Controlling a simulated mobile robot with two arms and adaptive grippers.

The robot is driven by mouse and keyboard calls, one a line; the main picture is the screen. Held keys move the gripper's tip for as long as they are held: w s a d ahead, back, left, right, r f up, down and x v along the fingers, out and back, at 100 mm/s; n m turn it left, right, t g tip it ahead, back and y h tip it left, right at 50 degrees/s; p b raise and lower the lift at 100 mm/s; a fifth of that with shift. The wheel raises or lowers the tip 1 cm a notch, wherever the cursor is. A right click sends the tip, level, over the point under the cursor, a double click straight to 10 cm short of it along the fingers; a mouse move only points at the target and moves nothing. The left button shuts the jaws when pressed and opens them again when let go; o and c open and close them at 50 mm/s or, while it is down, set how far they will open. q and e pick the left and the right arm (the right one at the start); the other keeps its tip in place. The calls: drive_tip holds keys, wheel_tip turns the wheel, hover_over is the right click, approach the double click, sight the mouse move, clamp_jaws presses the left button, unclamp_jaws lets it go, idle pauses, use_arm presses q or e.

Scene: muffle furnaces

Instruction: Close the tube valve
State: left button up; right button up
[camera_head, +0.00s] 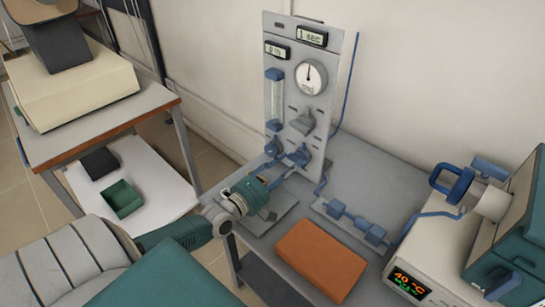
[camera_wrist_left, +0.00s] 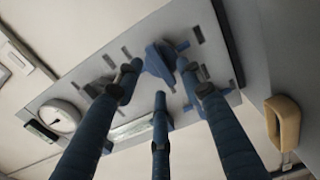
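The upright grey panel (camera_head: 283,50) stands at the back of the bench, with a round gauge, two small displays and a flow tube. A grey knob (camera_head: 304,122) sits on it below the gauge. My left gripper (camera_head: 288,160) is in front of the panel's lower part. In the left wrist view its three blue fingers (camera_wrist_left: 160,85) are spread apart and empty. A blue knob (camera_wrist_left: 158,62) on the panel shows beyond and between the fingertips; contact cannot be told. In the head view the fingers partly hide this area. My right gripper is not in view.
An orange block (camera_head: 320,260) lies on the bench in front. A wooden-edged table (camera_head: 90,125) is at the left.

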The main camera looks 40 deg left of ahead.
use_arm(q)
drive_tip(key=s, duration=0.9)
drive_tip(key=shift+s+a, duration=0.4)
drive_tip(key=shift+a, duration=0.05)
drive_tip(key=shift+s, duration=0.1)
